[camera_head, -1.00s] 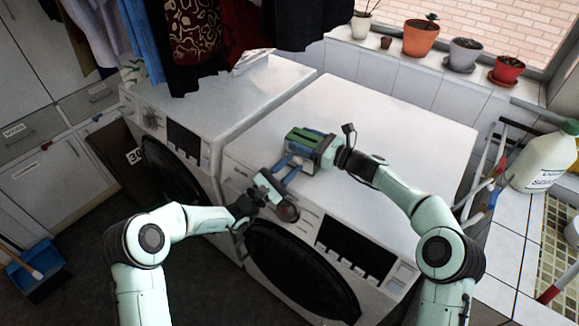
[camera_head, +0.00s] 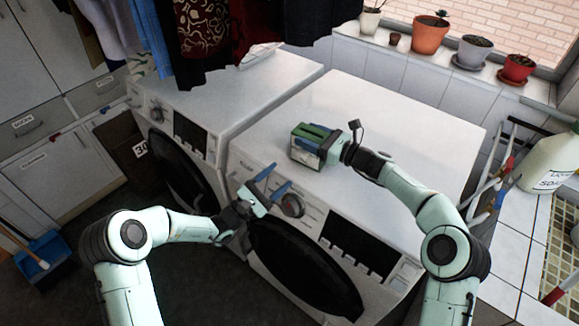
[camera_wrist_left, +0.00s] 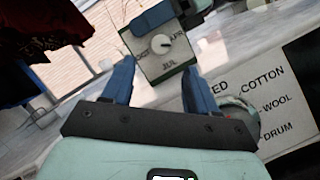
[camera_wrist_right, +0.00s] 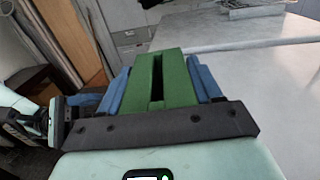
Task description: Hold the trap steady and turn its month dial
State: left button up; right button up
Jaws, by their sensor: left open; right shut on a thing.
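The trap (camera_head: 307,148) is a small box with a green top, standing on the right washing machine's top near its front. My right gripper (camera_wrist_right: 158,82) is shut on the trap, with blue fingers on both sides of its green top. In the left wrist view the trap's front face (camera_wrist_left: 176,63) shows a round white month dial (camera_wrist_left: 160,43) with a dark pointer mark. APR is readable right of the dial and JUL below it; the left label is hard to read. My left gripper (camera_head: 274,180) is open and empty, apart from the trap, its fingers toward the dial.
The right washing machine (camera_head: 390,120) has a control knob (camera_head: 292,204) close to my left gripper. A second machine (camera_head: 235,90) stands at left with clothes hanging above. Flowerpots (camera_head: 430,34) line the sill, and a soap bottle (camera_head: 551,163) stands at right. The machine top behind the trap is clear.

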aim_at(300, 158)
pick_arm(q)
jog(key=shift+v, duration=2.4)
jog(key=w+d+r+n+t+y, duration=0.1)
jog(key=w+d+n, duration=0.1)
jog(key=d+n, duration=0.1)
jog(key=w+d+r+n+t+y, duration=0.1)
jog(key=w+d+n, duration=0.1)
jog(key=w+n, duration=0.1)
jog(key=w+d+r+n+t+y, duration=0.1)
jog(key=w+d+n, duration=0.1)
jog(key=d+n, duration=0.1)
jog(key=shift+w+d+r+n+t, duration=0.2)
jog(key=shift+w+d+n+t, duration=0.2)
jog(key=shift+n, duration=0.2)
jog(key=shift+a, duration=0.1)
jog(key=c, duration=1.1)
